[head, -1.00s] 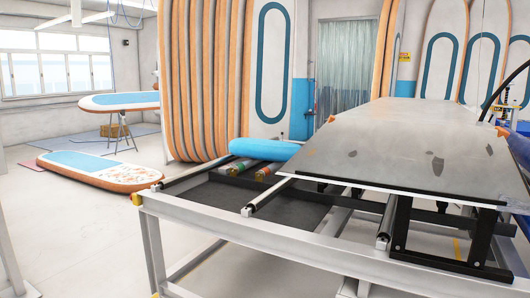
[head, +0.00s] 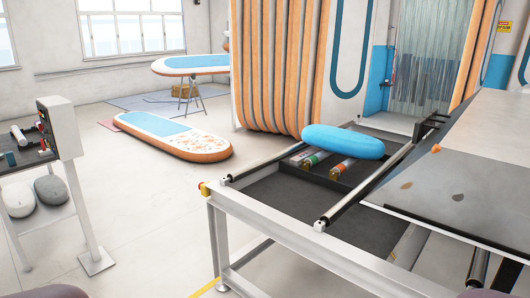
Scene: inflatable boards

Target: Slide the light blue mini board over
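The light blue mini board (head: 342,141) is a thick, rounded, pill-shaped piece. It lies at the far side of the metal frame table (head: 290,235), over or beside a dark tray, to the left of the grey tabletop panel. It appears to rest across the tray's far part; what supports it underneath is hidden. Neither gripper shows. Only dark rounded shapes, probably parts of my arms, peek in at the bottom left and bottom right edges.
Bottles (head: 326,161) lie in the tray before the mini board. Rails (head: 365,183) run along the frame. The grey panel (head: 480,165) covers the right side. A small stand (head: 65,140) with stones is at left.

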